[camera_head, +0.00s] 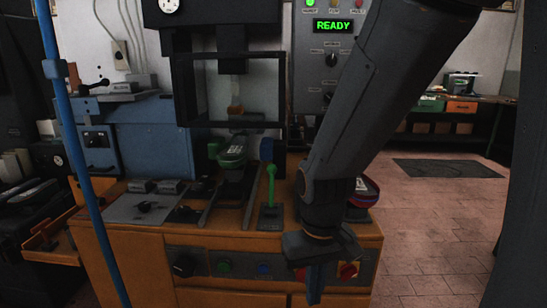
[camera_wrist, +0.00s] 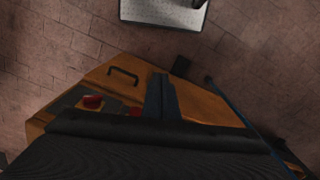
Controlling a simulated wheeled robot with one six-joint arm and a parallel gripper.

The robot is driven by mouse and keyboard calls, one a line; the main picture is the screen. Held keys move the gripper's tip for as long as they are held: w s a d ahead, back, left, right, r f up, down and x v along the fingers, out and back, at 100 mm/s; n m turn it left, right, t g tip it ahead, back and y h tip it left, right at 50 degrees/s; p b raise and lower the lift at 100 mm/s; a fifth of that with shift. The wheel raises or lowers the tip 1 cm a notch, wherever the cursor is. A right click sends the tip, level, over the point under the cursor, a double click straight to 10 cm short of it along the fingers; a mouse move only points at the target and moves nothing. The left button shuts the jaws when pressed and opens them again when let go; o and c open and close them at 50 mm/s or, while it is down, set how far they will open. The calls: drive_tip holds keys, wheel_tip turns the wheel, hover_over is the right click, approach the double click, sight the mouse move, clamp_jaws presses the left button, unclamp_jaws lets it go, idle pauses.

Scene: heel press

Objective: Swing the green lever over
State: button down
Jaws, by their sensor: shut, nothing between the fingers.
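The green lever (camera_head: 271,184) stands upright on a small dark base plate (camera_head: 270,218) on the orange bench top, in the head view. My gripper (camera_head: 315,285) is to the right of the lever and lower, in front of the bench's front panel, pointing down. Its fingers are shut together and empty. In the wrist view my gripper's fingers (camera_wrist: 161,98) show close together over the orange bench. The lever does not show clearly in the wrist view.
A press with a dark frame (camera_head: 185,90) stands behind the lever. A panel with a lit READY display (camera_head: 333,26) is at the back. A red knob (camera_head: 348,270) on the bench front is close to my gripper. A blue pole (camera_head: 82,165) stands at left.

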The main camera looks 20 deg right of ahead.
drive_tip(key=w+r+m+p, duration=0.2)
drive_tip(key=w+r, duration=0.6)
drive_tip(key=w, duration=0.4)
drive_tip(key=w+r+m+p, duration=0.1)
drive_tip(key=w+r+p, duration=0.4)
drive_tip(key=w+r, duration=0.3)
drive_tip(key=w+r+m+t+h+p, duration=0.1)
drive_tip(key=w+r, duration=0.7)
drive_tip(key=w, duration=0.8)
drive_tip(key=shift+w+m+p, duration=0.3)
drive_tip(key=shift+m+p, duration=0.5)
drive_tip(key=shift+p, duration=0.35)
drive_tip(key=shift+d, duration=0.1)
wheel_tip(320, 180, down, 10)
drive_tip(key=w+d+p, duration=0.1)
drive_tip(key=p, duration=0.2)
drive_tip(key=shift+r, duration=0.15)
